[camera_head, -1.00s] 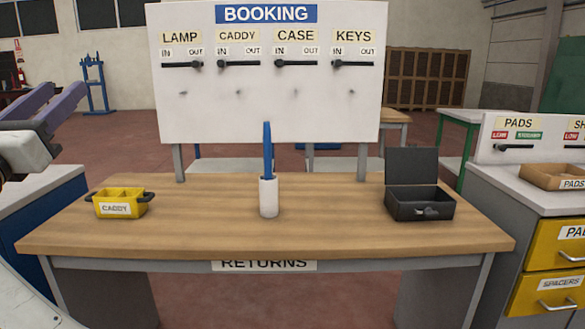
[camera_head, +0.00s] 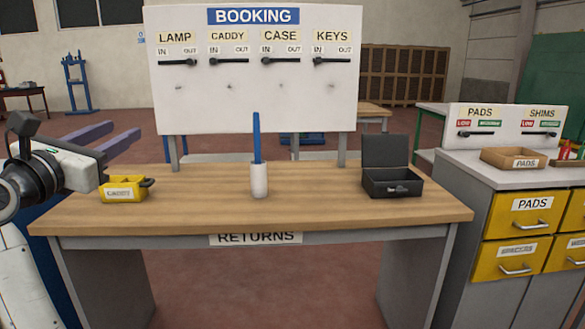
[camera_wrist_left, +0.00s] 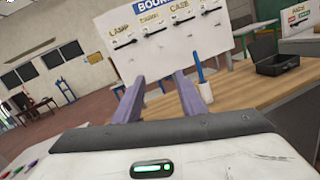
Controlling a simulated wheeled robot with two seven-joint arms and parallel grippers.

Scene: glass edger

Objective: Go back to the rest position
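My left gripper (camera_head: 126,130) comes in from the left in the head view, in front of the left end of the wooden returns table (camera_head: 320,213). Its two purple fingers are apart with nothing between them; the left wrist view also shows this left gripper (camera_wrist_left: 160,92) open and empty. My right gripper is not in view. On the table stand a yellow caddy (camera_head: 123,194) at the left, a white cup (camera_head: 259,182) holding a blue stick (camera_head: 256,138), and a dark open-lidded case (camera_head: 392,187) at the right.
A white booking board (camera_head: 255,110) stands behind the table; its LAMP slider is at OUT, the others at IN. A grey cabinet (camera_head: 455,200) with yellow drawers stands at the right, bearing an open pads box (camera_head: 514,162). Red floor shows beneath the table.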

